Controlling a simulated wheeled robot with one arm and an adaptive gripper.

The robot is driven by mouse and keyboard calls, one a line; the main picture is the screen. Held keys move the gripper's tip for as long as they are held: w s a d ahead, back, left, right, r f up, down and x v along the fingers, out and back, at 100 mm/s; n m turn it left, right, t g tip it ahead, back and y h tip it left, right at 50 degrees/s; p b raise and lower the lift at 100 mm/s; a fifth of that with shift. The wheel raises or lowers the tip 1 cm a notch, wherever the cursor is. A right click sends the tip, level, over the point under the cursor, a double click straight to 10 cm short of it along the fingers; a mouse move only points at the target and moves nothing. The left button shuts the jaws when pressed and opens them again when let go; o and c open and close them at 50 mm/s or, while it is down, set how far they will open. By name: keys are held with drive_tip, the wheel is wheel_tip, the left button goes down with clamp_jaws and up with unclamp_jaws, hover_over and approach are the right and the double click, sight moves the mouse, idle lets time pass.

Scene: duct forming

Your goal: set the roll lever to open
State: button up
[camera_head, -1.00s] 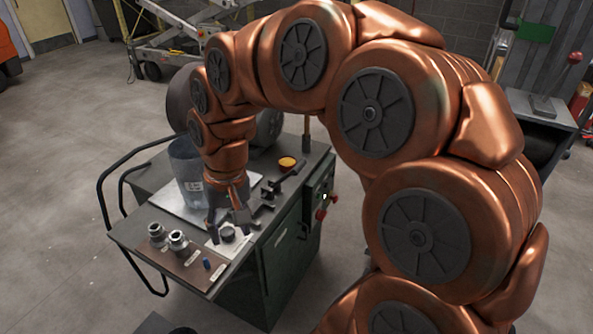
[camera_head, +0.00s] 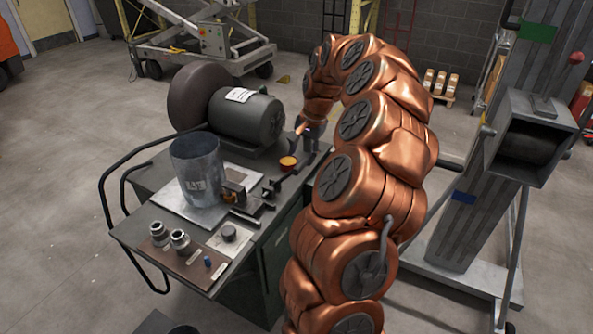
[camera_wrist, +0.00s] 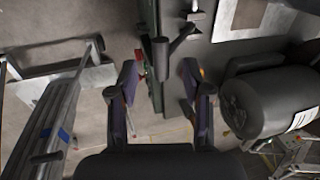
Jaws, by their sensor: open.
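My gripper (camera_wrist: 160,76) is open, with its two dark fingers spread apart in the wrist view. Between and beyond the fingertips stands a dark lever (camera_wrist: 160,52) with a rounded end, beside the machine's edge. It is probably the roll lever; its setting cannot be read. Nothing is held. In the head view my gripper (camera_head: 308,135) is small and dark at the machine's back right corner, beyond the yellow-orange cup. My arm hides part of that corner.
The machine cart (camera_head: 150,178) carries a grey motor (camera_head: 247,117), a metal cylinder (camera_head: 199,172), a yellow-orange cup (camera_head: 288,162) and several metal fittings (camera_head: 180,241). A grey lift column (camera_head: 470,185) stands right of my arm. Floor is open at left.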

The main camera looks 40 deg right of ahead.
sight(297, 167)
drive_tip(key=p+x, duration=0.2)
drive_tip(key=x, duration=0.5)
drive_tip(key=shift+w+f, duration=0.1)
drive_tip(key=shift+f, duration=0.1)
drive_tip(key=shift+a, duration=0.1)
drive_tip(key=shift+c, duration=0.2)
clamp_jaws()
